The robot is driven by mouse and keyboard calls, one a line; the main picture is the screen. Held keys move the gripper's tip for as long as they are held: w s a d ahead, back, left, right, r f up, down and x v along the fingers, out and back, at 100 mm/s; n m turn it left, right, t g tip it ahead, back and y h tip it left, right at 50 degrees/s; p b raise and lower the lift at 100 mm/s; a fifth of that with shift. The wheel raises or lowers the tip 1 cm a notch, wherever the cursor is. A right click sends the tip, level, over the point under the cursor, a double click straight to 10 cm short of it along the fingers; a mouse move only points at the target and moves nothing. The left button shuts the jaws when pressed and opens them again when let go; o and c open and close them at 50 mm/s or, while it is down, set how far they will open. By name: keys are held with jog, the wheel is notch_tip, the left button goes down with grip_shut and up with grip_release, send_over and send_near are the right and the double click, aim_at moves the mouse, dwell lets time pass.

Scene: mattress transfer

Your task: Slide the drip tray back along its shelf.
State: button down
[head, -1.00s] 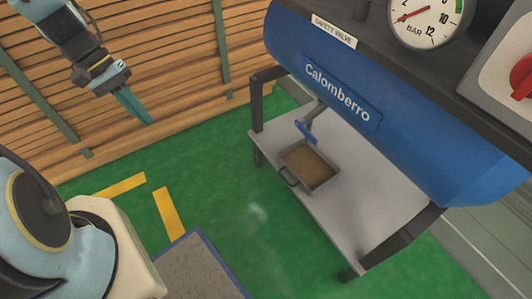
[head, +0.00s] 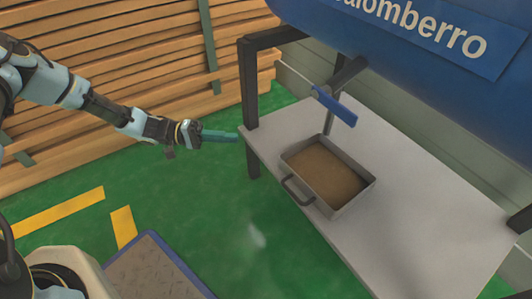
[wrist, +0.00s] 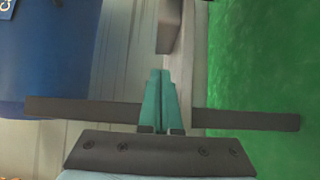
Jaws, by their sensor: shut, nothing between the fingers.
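The drip tray (head: 352,203) is a grey rectangular pan with a brown inside. It sits on the pale shelf (head: 430,225) under the blue tank, with its dark loop handle (head: 297,190) at the shelf's front edge. My gripper (head: 236,137) has teal fingers, shut and empty. In the head view it points right, close to the shelf's left end and the dark frame post, left of the tray and apart from it. In the wrist view the shut fingers (wrist: 162,75) point along the shelf, and part of the tray (wrist: 168,30) shows ahead at the top.
The blue tank (head: 400,35) overhangs the shelf. A drain valve with a blue lever (head: 335,105) hangs just behind the tray. A dark frame post (head: 250,90) stands at the shelf's left end. Green floor (head: 210,205) lies open in front; stacked planks (head: 120,60) stand behind the arm.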

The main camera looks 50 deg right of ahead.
jog(key=b, duration=0.4)
send_near(290, 151)
jog(key=d, duration=0.3)
jog(key=s+d, duration=0.1)
jog(key=shift+s+d+f, duration=0.1)
jog(key=shift+d+f, duration=0.05)
jog(key=shift+f, duration=0.25)
jog(key=shift+s+a+b, duration=0.15)
jog(key=shift+s+a, duration=0.05)
jog(key=shift+s, duration=0.35)
jog(key=shift+s+a+b, duration=0.15)
jog(key=shift+s, duration=0.4)
jog(key=shift+s+a+r, duration=0.1)
jog(key=shift+s+r, duration=0.1)
jog(key=shift+s, duration=0.4)
